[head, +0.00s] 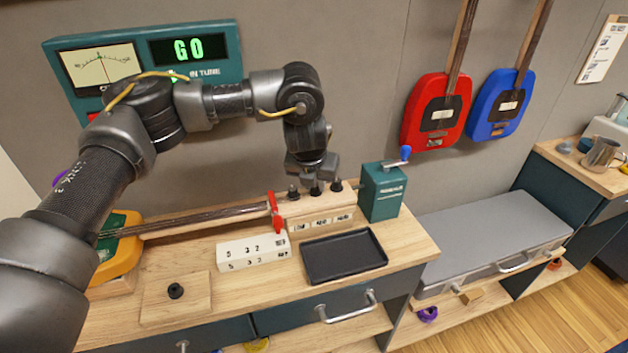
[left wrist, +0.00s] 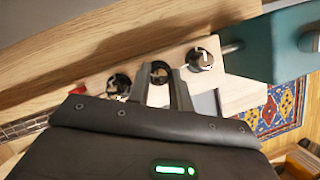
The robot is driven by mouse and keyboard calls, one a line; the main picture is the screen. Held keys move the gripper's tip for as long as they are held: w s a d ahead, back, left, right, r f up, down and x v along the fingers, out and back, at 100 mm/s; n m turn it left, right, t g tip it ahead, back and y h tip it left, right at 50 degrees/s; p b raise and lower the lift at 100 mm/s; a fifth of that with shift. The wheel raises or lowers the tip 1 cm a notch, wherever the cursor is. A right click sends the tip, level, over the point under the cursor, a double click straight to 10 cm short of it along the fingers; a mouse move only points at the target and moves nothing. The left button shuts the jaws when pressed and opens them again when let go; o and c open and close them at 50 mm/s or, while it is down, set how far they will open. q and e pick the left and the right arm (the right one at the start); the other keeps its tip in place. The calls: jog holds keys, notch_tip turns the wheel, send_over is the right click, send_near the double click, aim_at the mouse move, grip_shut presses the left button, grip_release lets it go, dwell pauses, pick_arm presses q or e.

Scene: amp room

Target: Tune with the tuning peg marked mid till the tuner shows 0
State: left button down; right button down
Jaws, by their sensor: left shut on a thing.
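The teal tuner (head: 215,77) hangs on the wall at upper left. Its green display reads what looks like "GO", its needle stands near mid-dial, and a green light shows beside "IN TUNE". Three dark pegs stand in a row on the instrument's wooden head. My left gripper (head: 316,180) points down over them. In the left wrist view, my left gripper's fingers (left wrist: 160,86) are on both sides of the middle peg (left wrist: 159,70), shut on it. The outer pegs (left wrist: 120,83) and (left wrist: 201,59) stand free. Peg labels are too small to read surely.
The instrument's yellow body (head: 122,250) lies at left. A white number block (head: 252,252), a black tray (head: 343,257) and a teal crank box (head: 381,192) share the bench. Red (head: 437,115) and blue (head: 495,105) instruments hang on the wall. A grey case (head: 490,235) lies right.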

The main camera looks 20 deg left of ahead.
pick_arm(q)
jog(key=c, duration=1.3)
grip_release()
jog(key=shift+o, duration=0.2)
jog(key=v, duration=1.1)
jog(key=shift+f, duration=0.1)
